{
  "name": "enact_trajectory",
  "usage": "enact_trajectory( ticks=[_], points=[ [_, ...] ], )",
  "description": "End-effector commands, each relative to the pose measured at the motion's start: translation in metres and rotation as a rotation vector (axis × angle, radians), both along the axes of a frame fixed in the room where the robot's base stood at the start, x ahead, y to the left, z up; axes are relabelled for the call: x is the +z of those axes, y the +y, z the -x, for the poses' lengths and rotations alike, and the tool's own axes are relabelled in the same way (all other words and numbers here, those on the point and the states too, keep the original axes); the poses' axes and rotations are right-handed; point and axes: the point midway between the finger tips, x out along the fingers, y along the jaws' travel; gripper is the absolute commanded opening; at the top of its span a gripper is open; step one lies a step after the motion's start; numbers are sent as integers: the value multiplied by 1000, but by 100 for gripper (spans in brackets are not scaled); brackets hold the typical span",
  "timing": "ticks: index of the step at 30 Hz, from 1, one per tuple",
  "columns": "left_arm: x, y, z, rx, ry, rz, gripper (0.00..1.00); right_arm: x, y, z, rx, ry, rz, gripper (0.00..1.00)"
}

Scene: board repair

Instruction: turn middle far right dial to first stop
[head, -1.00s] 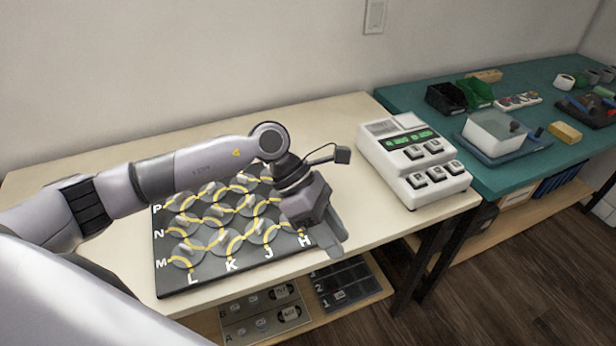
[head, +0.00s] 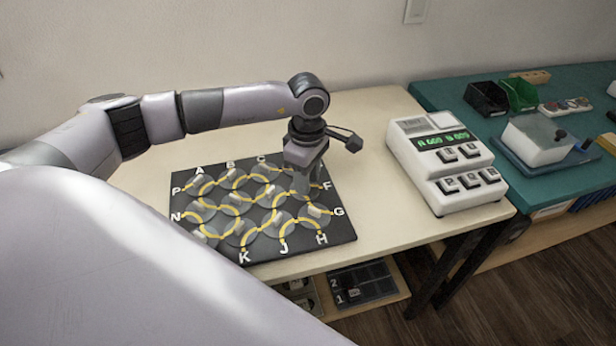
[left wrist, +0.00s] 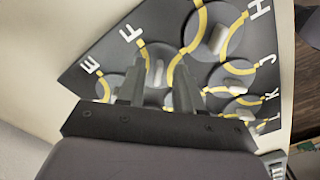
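The dark board (head: 345,232) lies on the cream table, with several round dials with light bar handles, yellow curved lines and white edge letters. My left gripper (head: 301,188) points down over the board's right side, near letter F. In the left wrist view, my left gripper's fingers (left wrist: 158,92) are apart. The dial beside F (left wrist: 158,73) shows its handle in the gap between them; I cannot tell whether they touch it. In the head view, the gripper hides most of that dial. The corner dial (left wrist: 214,40) between F and H is clear of the fingers. My right gripper is not in view.
A white console (head: 440,165) with a green display and several keys stands right of the board. A teal table (head: 440,95) with bins and a white tub (head: 540,140) is farther right. Shelf trays (head: 360,282) lie below. The cream table's surface around the board is clear.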

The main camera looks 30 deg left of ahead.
Motion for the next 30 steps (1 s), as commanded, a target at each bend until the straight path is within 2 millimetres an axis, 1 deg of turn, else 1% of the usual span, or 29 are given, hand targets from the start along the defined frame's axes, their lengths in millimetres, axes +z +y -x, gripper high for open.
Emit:
enact_trajectory(
  ticks=[3,10,11,12,13,14,23,30],
  points=[
    [-6,0,0,0,0,-1,35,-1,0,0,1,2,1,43],
    [-6,0,0,0,-1,0,35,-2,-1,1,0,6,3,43],
    [-6,0,0,0,-1,0,25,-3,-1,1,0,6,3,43],
    [-6,0,0,0,-1,0,12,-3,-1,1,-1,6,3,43],
    [-6,0,0,0,-1,0,3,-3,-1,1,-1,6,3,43],
    [-6,0,0,0,-1,1,0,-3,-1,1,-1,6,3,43],
    [-6,0,0,-12,0,1,0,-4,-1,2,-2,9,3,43],
    [-8,-1,1,-107,-1,2,0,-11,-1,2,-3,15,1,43]
  ],
)
